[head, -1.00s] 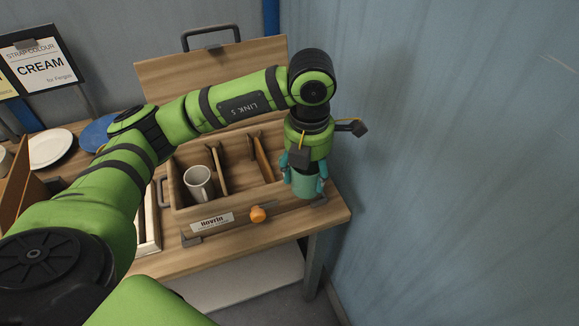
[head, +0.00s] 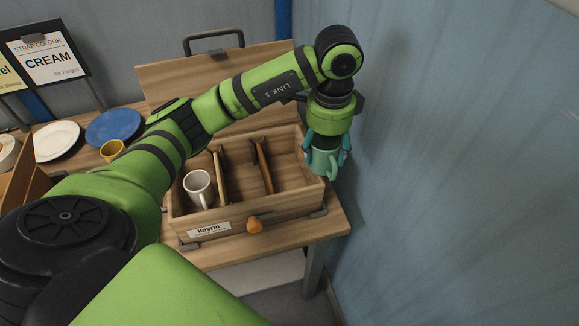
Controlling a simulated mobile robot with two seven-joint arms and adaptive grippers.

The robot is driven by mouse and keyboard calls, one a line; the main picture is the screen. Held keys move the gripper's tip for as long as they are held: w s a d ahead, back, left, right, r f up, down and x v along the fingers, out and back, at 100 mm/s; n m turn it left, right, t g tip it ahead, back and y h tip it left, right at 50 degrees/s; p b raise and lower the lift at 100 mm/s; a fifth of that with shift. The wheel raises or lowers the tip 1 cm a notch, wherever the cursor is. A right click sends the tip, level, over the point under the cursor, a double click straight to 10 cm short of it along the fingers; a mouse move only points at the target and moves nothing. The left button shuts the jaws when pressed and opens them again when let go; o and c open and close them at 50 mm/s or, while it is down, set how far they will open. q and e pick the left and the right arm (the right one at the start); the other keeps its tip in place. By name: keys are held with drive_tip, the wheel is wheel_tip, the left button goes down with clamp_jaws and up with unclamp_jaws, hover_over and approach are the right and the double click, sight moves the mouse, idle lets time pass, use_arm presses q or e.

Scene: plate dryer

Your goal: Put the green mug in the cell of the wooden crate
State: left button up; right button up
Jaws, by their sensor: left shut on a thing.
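The green mug (head: 325,162) is a teal-green cup at the right side of the head view. My left gripper (head: 326,156) points down and is shut on it. The mug is held at the right end of the wooden crate (head: 268,214), over or just beside the right wall; its exact height is hard to tell. The crate is open, with two thin dividers making three cells. A white mug (head: 197,188) stands in the left cell. The middle and right cells look empty, with part of the right cell's edge hidden by my gripper. My right gripper is not in view.
The crate's lid (head: 205,78) stands raised behind it. A blue wall (head: 460,170) is close on the right of my gripper. A white plate (head: 57,140), a blue plate (head: 114,127) and a yellow cup (head: 111,150) are on the left of the table.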

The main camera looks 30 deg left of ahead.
use_arm(q)
drive_tip(key=shift+w+a+f+n+b, duration=0.15)
drive_tip(key=shift+a+f+b, duration=0.5)
drive_tip(key=shift+b, duration=0.8)
drive_tip(key=shift+w+a+f+n+b, duration=0.15)
drive_tip(key=shift+a+f+b, duration=0.15)
drive_tip(key=shift+a+b, duration=0.85)
drive_tip(key=w+a+f+p, duration=0.1)
drive_tip(key=a+f+p, duration=0.4)
drive_tip(key=a+f, duration=0.2)
wheel_tip(320, 180, down, 2)
drive_tip(key=shift+w+a+f, duration=0.1)
drive_tip(key=shift+w+a, duration=0.3)
drive_tip(key=shift+f+b, duration=0.4)
drive_tip(key=shift+f, duration=0.05)
drive_tip(key=shift+f, duration=0.1)
